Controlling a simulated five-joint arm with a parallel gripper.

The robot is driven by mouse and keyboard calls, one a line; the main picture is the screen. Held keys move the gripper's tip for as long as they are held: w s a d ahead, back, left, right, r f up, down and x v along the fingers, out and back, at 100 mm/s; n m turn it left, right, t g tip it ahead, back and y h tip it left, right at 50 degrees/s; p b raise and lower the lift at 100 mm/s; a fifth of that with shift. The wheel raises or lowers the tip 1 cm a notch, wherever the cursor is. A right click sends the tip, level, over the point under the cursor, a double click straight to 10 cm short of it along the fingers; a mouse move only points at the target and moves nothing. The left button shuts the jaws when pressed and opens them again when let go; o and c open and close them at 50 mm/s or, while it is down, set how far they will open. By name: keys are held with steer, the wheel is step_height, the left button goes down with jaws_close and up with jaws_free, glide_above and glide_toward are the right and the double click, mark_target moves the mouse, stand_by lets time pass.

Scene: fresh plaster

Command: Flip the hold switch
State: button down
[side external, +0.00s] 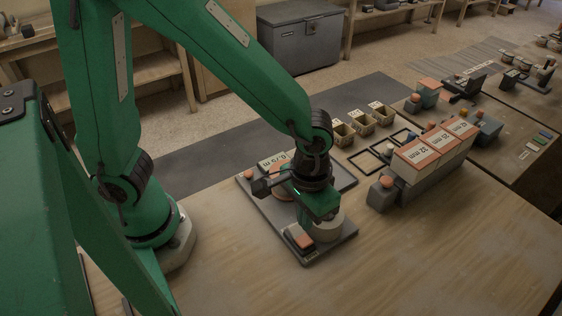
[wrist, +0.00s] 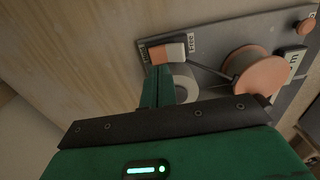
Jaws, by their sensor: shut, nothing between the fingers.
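The switch (side external: 302,238) is a small rocker with an orange part and a pale part, set near the front corner of a grey plate (side external: 320,256). In the wrist view the switch (wrist: 167,53) lies between two small labels. The one on its right (wrist: 192,42) seems to read FREE; the left one is hard to read. I cannot tell which end is pressed down. My gripper (side external: 303,222) is shut and empty, pointing down close to the switch. Its fingers (wrist: 156,86) end just beside the rocker; whether they touch is unclear.
A pale round drum (side external: 329,231) stands right beside my gripper on the plate. An orange-topped spool (wrist: 258,77) and an orange knob (wrist: 306,26) are further along. Labelled blocks (side external: 428,150) and small bins (side external: 362,127) stand beyond. The front bench is clear.

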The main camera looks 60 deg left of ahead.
mark_target(302, 236)
steer(key=shift+r, duration=1.45)
steer(key=s+a+r+t, duration=0.1)
steer(key=a+r+t, duration=0.1)
steer(key=a+r, duration=0.4)
steer(key=s+a+r+t, duration=0.2)
steer(key=a+r, duration=0.5)
steer(key=a, duration=0.5)
steer(key=shift+s+a+t, duration=0.25)
steer(key=shift+a+t, duration=0.15)
steer(key=shift+t, duration=0.4)
steer(key=shift+r, duration=0.1)
